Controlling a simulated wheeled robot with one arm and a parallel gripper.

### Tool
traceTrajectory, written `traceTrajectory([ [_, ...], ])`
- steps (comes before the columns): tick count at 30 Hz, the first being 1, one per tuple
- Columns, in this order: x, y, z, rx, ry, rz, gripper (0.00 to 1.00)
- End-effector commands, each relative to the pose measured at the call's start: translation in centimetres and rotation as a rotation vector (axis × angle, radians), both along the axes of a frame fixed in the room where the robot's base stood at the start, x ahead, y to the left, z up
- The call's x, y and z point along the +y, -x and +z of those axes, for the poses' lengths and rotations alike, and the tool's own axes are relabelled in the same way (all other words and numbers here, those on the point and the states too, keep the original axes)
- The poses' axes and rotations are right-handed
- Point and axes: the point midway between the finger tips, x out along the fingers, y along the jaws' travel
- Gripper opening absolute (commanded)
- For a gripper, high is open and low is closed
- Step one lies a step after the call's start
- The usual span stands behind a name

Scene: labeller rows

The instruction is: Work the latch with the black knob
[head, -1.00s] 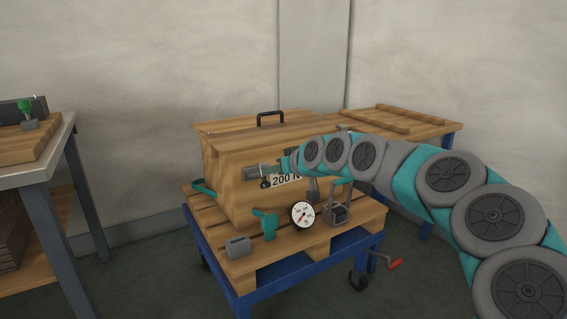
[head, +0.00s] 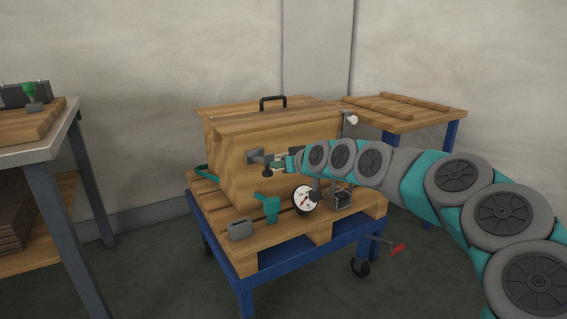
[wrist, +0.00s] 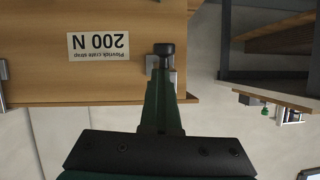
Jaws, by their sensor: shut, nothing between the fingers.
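The latch's grey plate (head: 252,157) is on the left part of the wooden crate's front, with its black knob (head: 267,173) low beside my gripper. My gripper (head: 285,163) is shut and empty, just right of the knob in the head view. In the wrist view the shut green fingers (wrist: 162,75) point at the black knob (wrist: 164,49), which shows just beyond their tips. Whether they touch it I cannot tell. Part of the grey latch plate (wrist: 180,75) shows behind them. My arm hides part of the crate front in the head view.
The crate (head: 235,180) stands on a pallet on a blue cart (head: 290,283). A pale knob (head: 352,119) is at its right end. A round gauge (head: 304,199), a grey block (head: 241,230) and a teal item (head: 270,209) lie in front. A workbench (head: 60,137) stands left.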

Motion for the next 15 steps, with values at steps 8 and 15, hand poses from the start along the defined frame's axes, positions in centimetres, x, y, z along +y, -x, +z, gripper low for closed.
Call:
traceTrajectory([
  [8,-0.7,-1.0,-0.9,-0.001,0.002,-0.017,0.00],
  [15,-1.4,-0.7,0.3,-0.004,0.000,-0.022,0.00],
])
